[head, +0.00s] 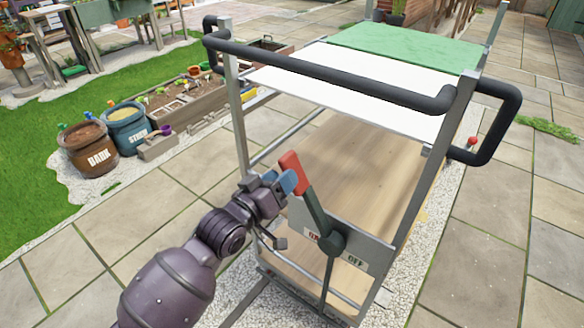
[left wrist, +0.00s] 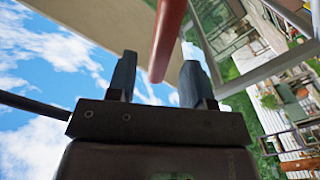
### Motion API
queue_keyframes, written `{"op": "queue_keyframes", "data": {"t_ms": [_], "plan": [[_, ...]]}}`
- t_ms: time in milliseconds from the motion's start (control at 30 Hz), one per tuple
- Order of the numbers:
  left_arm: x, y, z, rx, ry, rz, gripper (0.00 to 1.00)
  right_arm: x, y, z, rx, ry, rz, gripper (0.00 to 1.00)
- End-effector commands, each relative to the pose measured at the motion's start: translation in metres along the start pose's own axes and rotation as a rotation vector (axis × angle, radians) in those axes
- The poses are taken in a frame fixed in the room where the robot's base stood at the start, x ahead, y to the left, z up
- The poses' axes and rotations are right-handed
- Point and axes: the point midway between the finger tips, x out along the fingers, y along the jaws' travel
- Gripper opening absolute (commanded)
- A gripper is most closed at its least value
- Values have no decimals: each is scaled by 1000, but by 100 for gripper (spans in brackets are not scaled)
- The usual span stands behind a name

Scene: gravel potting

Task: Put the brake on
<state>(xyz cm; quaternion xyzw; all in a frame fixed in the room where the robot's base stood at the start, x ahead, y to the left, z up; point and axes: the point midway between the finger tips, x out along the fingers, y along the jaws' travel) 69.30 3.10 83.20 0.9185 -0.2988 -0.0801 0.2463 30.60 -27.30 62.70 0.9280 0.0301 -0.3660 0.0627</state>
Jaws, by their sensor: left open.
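The brake lever (head: 315,208) has a red grip (head: 290,163) and a dark shaft on a plate (head: 368,248) at the near end of the cart (head: 443,125). The plate carries ON and OFF labels, ON partly behind the shaft. The lever tilts up and to the left. In the left wrist view the red grip (left wrist: 166,42) shows between the two open fingers (left wrist: 158,82); contact cannot be told. My right gripper is out of view.
A black push handle (head: 330,72) runs across the cart above the lever. The cart has a white and green top and a wooden lower deck. Bark (head: 88,150) and stone (head: 125,127) containers and a planter box stand at left. Paving is clear at right.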

Motion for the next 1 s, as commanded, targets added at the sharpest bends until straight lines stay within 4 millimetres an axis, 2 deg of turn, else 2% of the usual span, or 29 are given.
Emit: {"op": "queue_keyframes", "data": {"t_ms": [100,300,500,767,1000], "plan": [[19,-2,3,-4,-2,-1,47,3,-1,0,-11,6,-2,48],[39,-2,2,-2,-2,-1,47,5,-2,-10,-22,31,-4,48],[47,-1,1,0,-1,-2,47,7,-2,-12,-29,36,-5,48],[47,0,0,1,0,-1,47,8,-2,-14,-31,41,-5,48],[47,0,0,0,0,-1,10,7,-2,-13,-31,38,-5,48]]}}
